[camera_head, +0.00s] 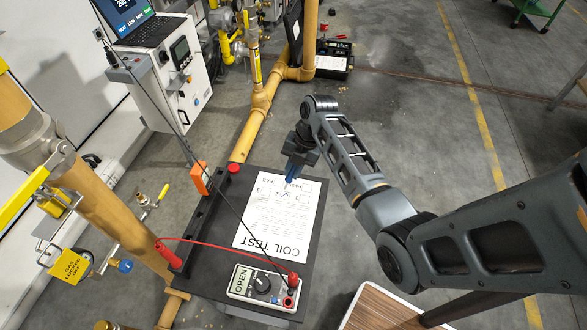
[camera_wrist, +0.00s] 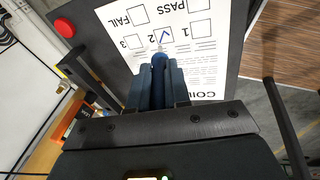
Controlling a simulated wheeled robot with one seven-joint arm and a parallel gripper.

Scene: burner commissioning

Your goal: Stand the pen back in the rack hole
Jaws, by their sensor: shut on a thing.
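My gripper (camera_head: 293,165) is shut on a blue pen (camera_wrist: 158,72), seen between the two fingers in the wrist view (camera_wrist: 158,88). The pen points down at the white coil test sheet (camera_head: 270,222), with its tip by the number 2 box, which bears a blue tick. I cannot tell whether the tip touches the paper. A long black rack-like bar (camera_head: 203,218) runs along the left edge of the dark board, left of my gripper. No pen hole can be made out in it.
The dark board (camera_head: 215,262) carries the sheet, a red button (camera_head: 234,168) and a meter (camera_head: 264,287) reading OPEN. Red and black leads run from the meter across the board. An orange block (camera_head: 199,178) sits at the bar. A yellow pipe (camera_head: 112,215) stands left.

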